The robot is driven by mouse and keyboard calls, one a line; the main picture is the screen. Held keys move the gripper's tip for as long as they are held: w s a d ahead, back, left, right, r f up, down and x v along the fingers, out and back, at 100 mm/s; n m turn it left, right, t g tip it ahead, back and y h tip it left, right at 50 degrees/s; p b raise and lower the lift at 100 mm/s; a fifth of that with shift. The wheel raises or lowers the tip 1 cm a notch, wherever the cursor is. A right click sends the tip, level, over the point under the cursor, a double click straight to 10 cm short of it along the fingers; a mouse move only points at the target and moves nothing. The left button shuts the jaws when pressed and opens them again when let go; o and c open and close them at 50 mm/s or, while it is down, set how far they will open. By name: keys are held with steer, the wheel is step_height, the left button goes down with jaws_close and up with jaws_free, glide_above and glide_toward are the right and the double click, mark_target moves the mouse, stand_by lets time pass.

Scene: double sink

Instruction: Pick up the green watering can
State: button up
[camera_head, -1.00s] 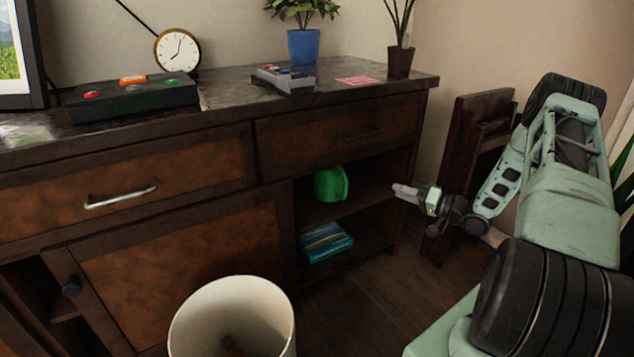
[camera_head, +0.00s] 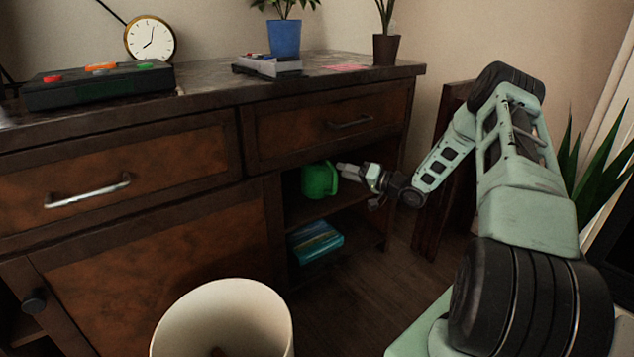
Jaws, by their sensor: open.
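The green watering can (camera_head: 317,181) stands on the upper open shelf (camera_head: 303,213) of the dark wooden cabinet, below the right drawer. My gripper (camera_head: 342,168) is at the shelf opening, pointing left, with its fingertips at the can's right side. In this view the fingertips overlap or meet the can's right edge; I cannot tell whether they touch it. The gripper is open and the can still rests on the shelf. Part of the can's right side is hidden by the fingers.
A teal box (camera_head: 316,243) lies on the lower shelf. A cream bin (camera_head: 226,318) stands on the floor in front of the cabinet. The right drawer (camera_head: 325,125) is closed above the opening. A dark wooden piece (camera_head: 440,215) stands behind my arm.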

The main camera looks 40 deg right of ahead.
mark_target(332, 166)
steer(key=shift+b+x, duration=1.85)
steer(key=shift+x, duration=0.9)
jaws_close()
steer(key=shift+r, duration=0.1)
steer(key=shift+r, duration=0.1)
